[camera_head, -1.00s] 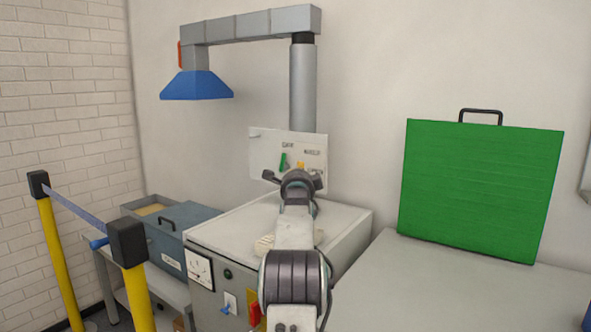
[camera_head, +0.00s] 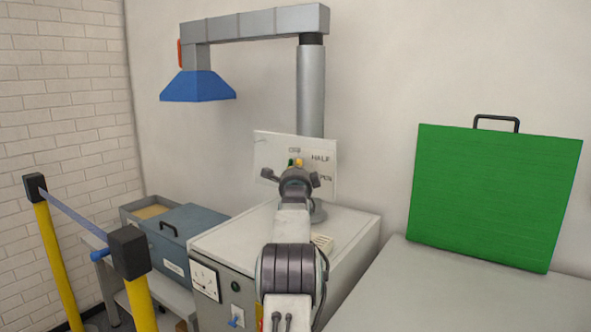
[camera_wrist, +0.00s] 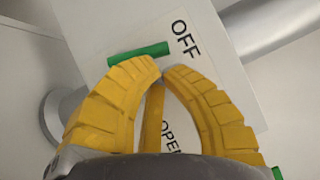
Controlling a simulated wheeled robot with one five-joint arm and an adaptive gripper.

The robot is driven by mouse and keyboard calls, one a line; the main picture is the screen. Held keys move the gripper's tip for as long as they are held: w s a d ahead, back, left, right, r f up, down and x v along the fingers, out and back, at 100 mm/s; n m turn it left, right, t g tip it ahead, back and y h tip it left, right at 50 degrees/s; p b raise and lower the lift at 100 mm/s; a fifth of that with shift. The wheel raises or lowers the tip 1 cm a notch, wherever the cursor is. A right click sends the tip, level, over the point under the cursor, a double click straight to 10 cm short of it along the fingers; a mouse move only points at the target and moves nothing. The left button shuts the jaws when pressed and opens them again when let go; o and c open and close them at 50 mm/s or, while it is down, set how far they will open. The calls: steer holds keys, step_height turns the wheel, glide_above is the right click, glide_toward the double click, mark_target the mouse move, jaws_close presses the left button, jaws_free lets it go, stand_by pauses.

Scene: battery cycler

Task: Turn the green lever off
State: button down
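The green lever (camera_wrist: 138,53) shows in the wrist view as a short green bar in front of the white panel (camera_wrist: 205,50), beside the word OFF. It lies just past the tips of my gripper (camera_wrist: 163,68). My gripper's yellow fingers are bowed, and their tips are close together with only a narrow gap and nothing seen between them. A yellow strip shows behind the fingers; I cannot tell what it is. In the head view only a bit of the lever (camera_head: 291,162) shows above my gripper (camera_head: 297,164). I cannot tell whether the fingers touch the lever.
The panel bears the words OFF, HALF and OPEN, partly hidden by my arm. A grey post (camera_head: 310,90) carries a duct with a blue hood (camera_head: 198,86). A white-topped cabinet (camera_head: 355,228) stands below. A green case (camera_head: 495,195) stands on the right table (camera_head: 430,290). A barrier (camera_head: 130,250) stands left.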

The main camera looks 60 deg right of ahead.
steer(key=shift+w+d+r+n+y+p, duration=0.1)
steer(key=shift+w+r+n+y+p, duration=0.35)
steer(key=shift+w+n, duration=0.3)
